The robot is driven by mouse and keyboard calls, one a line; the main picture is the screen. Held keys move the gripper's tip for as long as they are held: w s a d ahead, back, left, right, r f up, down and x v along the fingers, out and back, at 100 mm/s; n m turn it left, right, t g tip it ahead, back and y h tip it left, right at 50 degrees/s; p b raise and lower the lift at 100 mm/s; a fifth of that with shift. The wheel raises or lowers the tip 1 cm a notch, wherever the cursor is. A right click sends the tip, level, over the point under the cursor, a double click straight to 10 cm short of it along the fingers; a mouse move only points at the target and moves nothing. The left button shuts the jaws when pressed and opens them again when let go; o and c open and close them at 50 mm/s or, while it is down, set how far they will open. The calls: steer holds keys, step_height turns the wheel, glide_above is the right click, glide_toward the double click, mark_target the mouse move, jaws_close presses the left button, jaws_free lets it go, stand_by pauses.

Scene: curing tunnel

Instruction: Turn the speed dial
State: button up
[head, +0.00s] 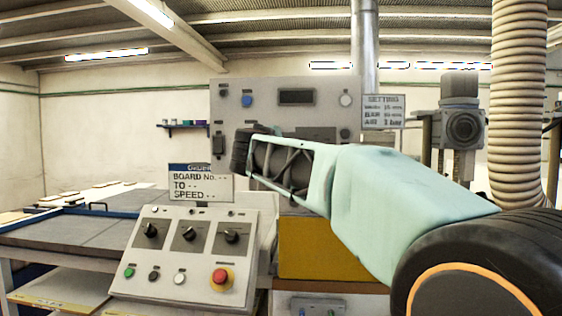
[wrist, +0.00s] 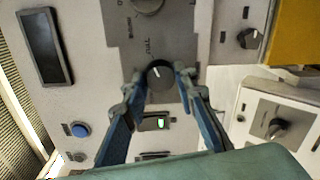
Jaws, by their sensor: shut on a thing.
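In the wrist view the two blue fingers of my gripper (wrist: 160,75) stand on either side of a round dark dial (wrist: 160,80) and are shut on it. The dial has a white pointer mark and sits on a grey panel plate (wrist: 125,25).
A second knob (wrist: 148,4) is close to the held dial. A sloping console (head: 140,268) with three dials and a red stop button (head: 220,277) stands at front left. An order sign (head: 201,184) stands behind it.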

steer(key=shift+m+b, duration=0.3)
steer(key=shift+m, duration=0.2)
steer(key=o, duration=1.2)
steer(key=shift+c, duration=0.2)
steer(key=s, duration=0.7)
steer(key=shift+s+a+r, duration=0.2)
steer(key=shift+s, duration=0.1)
